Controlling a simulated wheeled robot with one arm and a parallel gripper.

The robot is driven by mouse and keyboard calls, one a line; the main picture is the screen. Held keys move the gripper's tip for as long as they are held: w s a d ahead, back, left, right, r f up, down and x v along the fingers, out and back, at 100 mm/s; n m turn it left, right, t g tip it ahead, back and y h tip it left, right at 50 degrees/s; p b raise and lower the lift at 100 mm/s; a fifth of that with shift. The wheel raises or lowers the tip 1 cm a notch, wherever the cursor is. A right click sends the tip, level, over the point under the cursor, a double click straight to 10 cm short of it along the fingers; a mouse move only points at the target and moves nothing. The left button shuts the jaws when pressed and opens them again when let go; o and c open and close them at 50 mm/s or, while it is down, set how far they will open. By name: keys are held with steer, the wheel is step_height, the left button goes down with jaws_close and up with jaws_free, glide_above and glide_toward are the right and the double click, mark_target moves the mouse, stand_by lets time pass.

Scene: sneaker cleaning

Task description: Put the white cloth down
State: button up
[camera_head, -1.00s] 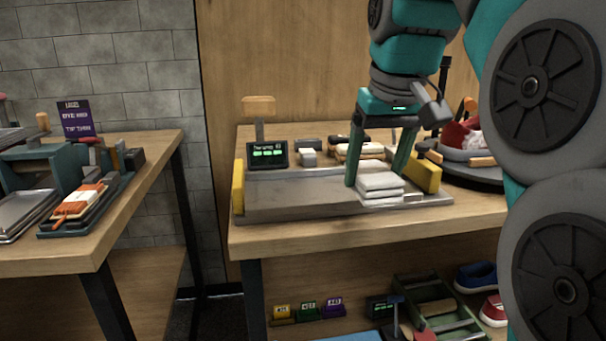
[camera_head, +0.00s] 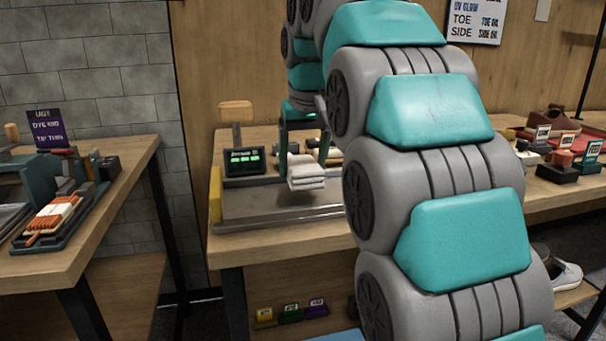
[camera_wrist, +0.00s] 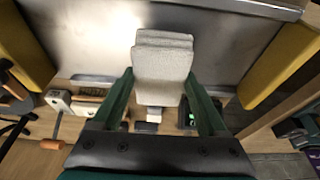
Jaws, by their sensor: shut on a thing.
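The white cloth (camera_head: 305,173) is a folded, layered block held between the fingers of my gripper (camera_head: 303,160). It hangs above the grey metal tray (camera_head: 245,205), with a dark shadow on the metal below it. In the wrist view the white cloth (camera_wrist: 162,65) sits between the two green fingers of my gripper (camera_wrist: 163,88), over the tray's metal surface (camera_wrist: 85,35). My arm hides the tray's right part in the head view.
Yellow blocks flank the tray; the left one (camera_head: 215,195) shows in the head view, and both show in the wrist view. A small green-lit display (camera_head: 244,161) stands behind the tray. The left table (camera_head: 110,215) holds a brush tray. Shoes stand at right.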

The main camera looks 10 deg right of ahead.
mark_target(304, 166)
steer(key=shift+f, duration=1.4)
steer(key=shift+f, duration=0.1)
steer(key=o, duration=1.4)
steer(key=shift+v, duration=2.2)
steer(key=p+v, duration=0.1)
steer(key=v, duration=0.2)
steer(key=shift+r+p, duration=0.25)
steer(key=shift+p, duration=0.05)
steer(key=shift+f, duration=0.1)
